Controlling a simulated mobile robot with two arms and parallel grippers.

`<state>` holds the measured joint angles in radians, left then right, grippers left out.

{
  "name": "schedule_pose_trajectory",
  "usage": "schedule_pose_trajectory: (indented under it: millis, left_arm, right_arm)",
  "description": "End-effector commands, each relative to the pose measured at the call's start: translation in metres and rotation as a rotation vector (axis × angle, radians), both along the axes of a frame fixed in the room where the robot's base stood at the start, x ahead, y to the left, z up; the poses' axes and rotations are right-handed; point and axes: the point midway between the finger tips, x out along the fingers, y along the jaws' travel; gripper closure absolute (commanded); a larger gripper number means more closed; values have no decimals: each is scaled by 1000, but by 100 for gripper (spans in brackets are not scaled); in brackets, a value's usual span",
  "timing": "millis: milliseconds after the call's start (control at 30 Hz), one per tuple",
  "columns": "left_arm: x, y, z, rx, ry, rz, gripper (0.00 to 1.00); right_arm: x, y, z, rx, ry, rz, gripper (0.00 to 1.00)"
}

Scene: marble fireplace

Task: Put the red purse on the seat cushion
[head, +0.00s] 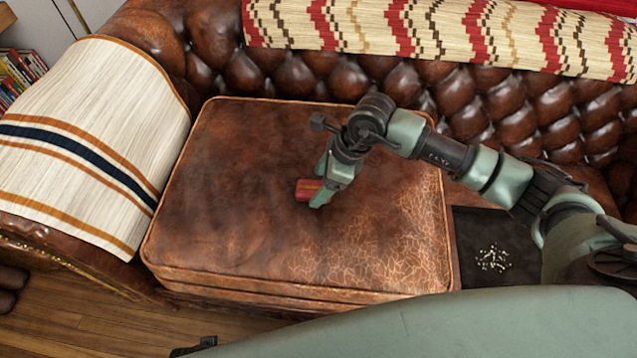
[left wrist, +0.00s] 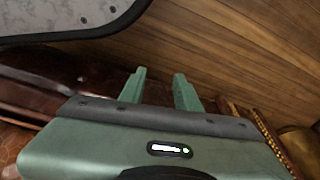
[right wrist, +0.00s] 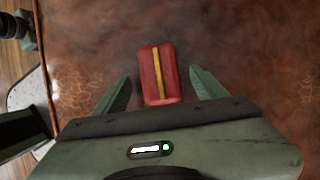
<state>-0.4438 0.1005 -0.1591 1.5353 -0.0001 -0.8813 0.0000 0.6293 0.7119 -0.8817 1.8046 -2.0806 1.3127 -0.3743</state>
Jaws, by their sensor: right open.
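The red purse (head: 308,189), small with a yellow stripe, lies on the brown leather seat cushion (head: 250,240). In the right wrist view the purse (right wrist: 158,75) lies on the cushion (right wrist: 240,50), its near end between the fingertips. My right gripper (head: 322,190) is open around it, with gaps on both sides between the fingers and the purse. In the head view the fingers partly hide the purse. My left gripper (left wrist: 160,75) is open and empty in the left wrist view, above the wooden floor.
The tufted sofa back (head: 290,75) runs behind the cushion, with a zigzag-patterned blanket (head: 440,35) on top. A striped throw (head: 90,140) covers the left armrest. A dark recess with pale crumbs (head: 492,258) lies right of the cushion. The cushion's left part is clear.

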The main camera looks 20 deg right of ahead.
Motion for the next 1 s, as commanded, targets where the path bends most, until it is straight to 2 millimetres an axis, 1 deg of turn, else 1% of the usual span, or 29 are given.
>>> schedule_pose_trajectory:
  millis: [33,133,300,400,500,667,1000]
  left_arm:
    - [-4,1,-2,2,8,-1,67]
    - [-3,-1,-11,0,6,-4,67]
    - [-10,0,-19,0,13,-4,67]
    - [-13,1,-22,1,15,-5,67]
    - [-16,1,-25,1,18,-5,67]
    - [-17,2,-27,2,20,-5,67]
    - [-17,2,-27,3,19,-6,67]
  right_arm:
    - [0,-5,11,-2,-6,0,29]
    - [-4,-13,31,-3,-5,0,29]
    - [-9,-26,65,-4,-4,-1,29]
    - [-12,-32,81,-3,-4,0,29]
    - [-14,-36,92,-2,-3,1,29]
    - [-16,-39,100,-2,-2,0,29]
    - [-16,-39,100,-1,-1,1,29]
